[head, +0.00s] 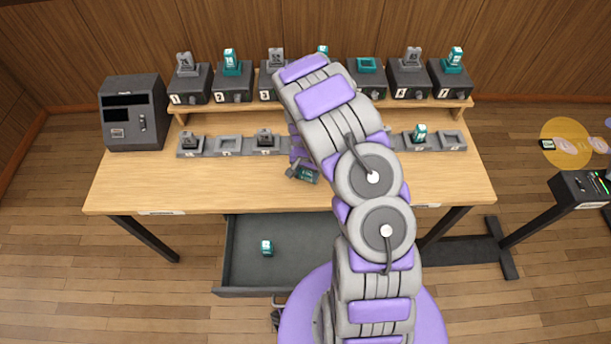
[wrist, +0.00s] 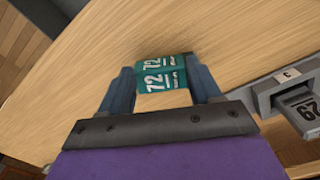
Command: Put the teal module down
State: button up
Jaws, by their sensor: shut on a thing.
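The teal module (wrist: 165,73) has white "72" labels and sits between the two blue-grey fingers of my gripper (wrist: 163,86). My gripper is shut on it. In the head view, my gripper (head: 297,170) is over the middle of the wooden table (head: 250,185), and the dark teal module (head: 308,177) shows at its tip. Bare tabletop lies beyond the module in the wrist view. I cannot tell whether the module touches the table. My arm hides part of the table and the shelf.
A raised shelf (head: 345,101) holds a row of dark numbered docks, several with teal or grey modules. A lower grey dock row (head: 228,146) has some empty slots. An open drawer (head: 305,260) holds a small teal module (head: 267,247). A dark machine (head: 133,112) stands left.

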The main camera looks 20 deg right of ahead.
jog(key=shift+s+a+f, duration=0.25)
jog(key=shift+s+f, duration=0.15)
jog(key=shift+f, duration=0.05)
jog(key=shift+c, duration=0.9)
jog(key=shift+w+a+r, duration=0.1)
jog(key=shift+w+r, duration=0.05)
jog(key=shift+r, duration=0.35)
grip_shut()
notch_tip(320, 180, up, 3)
jog(key=shift+a+f+p, duration=0.1)
jog(key=shift+a+p, duration=0.05)
jog(key=shift+p, duration=0.35)
jog(key=s+d+r, duration=0.1)
jog(key=s+d, duration=0.1)
jog(key=s, duration=0.5)
jog(key=s+d+p, duration=0.1)
jog(key=s+d, duration=0.1)
jog(key=s, duration=0.5)
jog(key=shift+s+d+r, duration=0.25)
jog(key=shift+s+r, duration=0.05)
jog(key=shift+r, duration=0.05)
jog(key=shift+d, duration=0.1)
jog(key=shift+c, duration=2.2)
grip_release()
jog(key=o, duration=1.5)
jog(key=shift+c, duration=0.2)
